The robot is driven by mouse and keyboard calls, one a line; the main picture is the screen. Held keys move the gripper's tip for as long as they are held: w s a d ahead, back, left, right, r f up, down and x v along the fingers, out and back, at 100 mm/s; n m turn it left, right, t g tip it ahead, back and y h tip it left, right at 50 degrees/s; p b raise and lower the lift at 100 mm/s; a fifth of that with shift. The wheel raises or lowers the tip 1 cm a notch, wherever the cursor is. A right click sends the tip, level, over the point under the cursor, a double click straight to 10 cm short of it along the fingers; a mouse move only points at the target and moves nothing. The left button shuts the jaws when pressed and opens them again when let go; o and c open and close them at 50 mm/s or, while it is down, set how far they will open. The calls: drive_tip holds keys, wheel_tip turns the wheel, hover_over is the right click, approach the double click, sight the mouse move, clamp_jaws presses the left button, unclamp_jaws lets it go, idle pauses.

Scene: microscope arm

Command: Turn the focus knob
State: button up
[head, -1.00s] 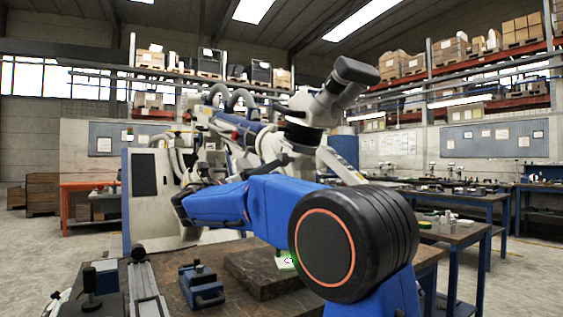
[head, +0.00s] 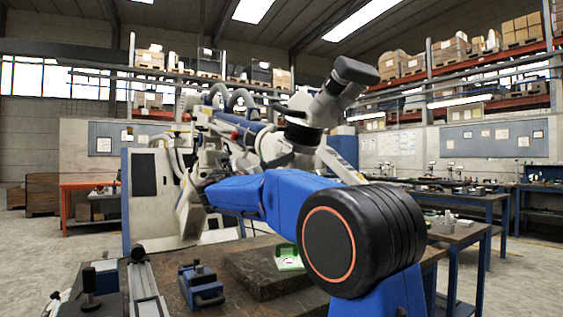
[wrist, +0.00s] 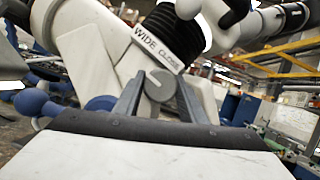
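The focus knob (wrist: 160,85) is a small grey disc with a pale pointer line on the white microscope body (wrist: 92,40) in the wrist view. The words WIDE and CLOSE are printed beside it. My gripper (wrist: 160,80) has its two dark fingers apart, one on each side of the knob. They look open, with the knob between their tips; any contact is too small to make out. In the head view the microscope (head: 318,112) stands behind my blue arm, which hides its lower part. The knob and my fingertips cannot be made out there.
A dark stone slab (head: 255,277) on the bench carries a green-and-white piece (head: 288,259). A blue clamp block (head: 200,284) and a metal rail (head: 144,285) lie to the left. A ribbed black tube (wrist: 178,32) is just above the knob in the wrist view.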

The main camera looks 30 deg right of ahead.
drive_tip(key=shift+c, duration=0.7)
drive_tip(key=shift+m+g, duration=0.4)
drive_tip(key=shift+m, duration=0.1)
drive_tip(key=shift+m+g, duration=0.4)
drive_tip(key=shift+m, duration=0.5)
drive_tip(key=shift+m+g, duration=1)
drive_tip(key=shift+m, duration=0.85)
drive_tip(key=shift+m+g, duration=1)
drive_tip(key=shift+m, duration=0.85)
drive_tip(key=o, duration=1)
drive_tip(key=shift+a, duration=0.15)
